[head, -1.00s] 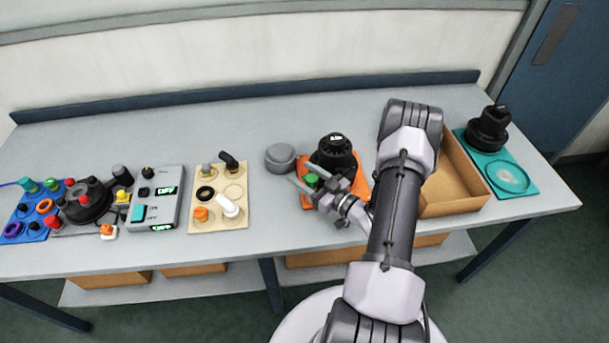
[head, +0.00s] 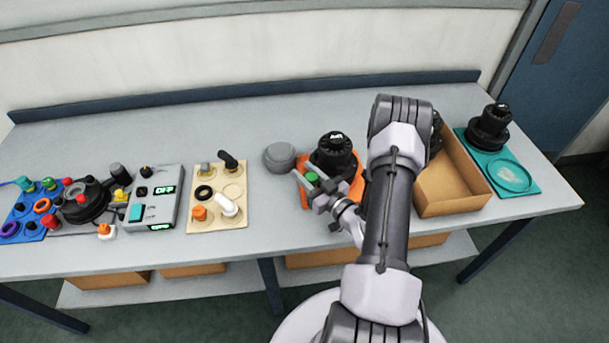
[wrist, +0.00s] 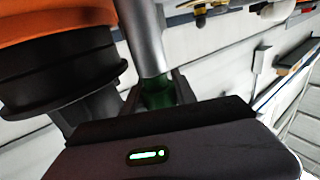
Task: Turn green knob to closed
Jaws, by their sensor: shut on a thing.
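The green knob (head: 311,177) is at the front left of an orange plate (head: 304,197) that carries a black round unit (head: 335,153). My gripper (head: 310,181) reaches in from the front right, with its grey fingers on either side of the green knob. It is shut on the knob. In the wrist view the green knob (wrist: 158,93) shows small, beside a silver bar and partly hidden by dark parts. I cannot read the knob's setting from these frames.
A round grey cap (head: 280,157) lies just left of the plate. An open cardboard box (head: 463,206) stands to the right, close to my arm. A beige board (head: 232,171) with several fittings lies further left. The bench front edge is clear.

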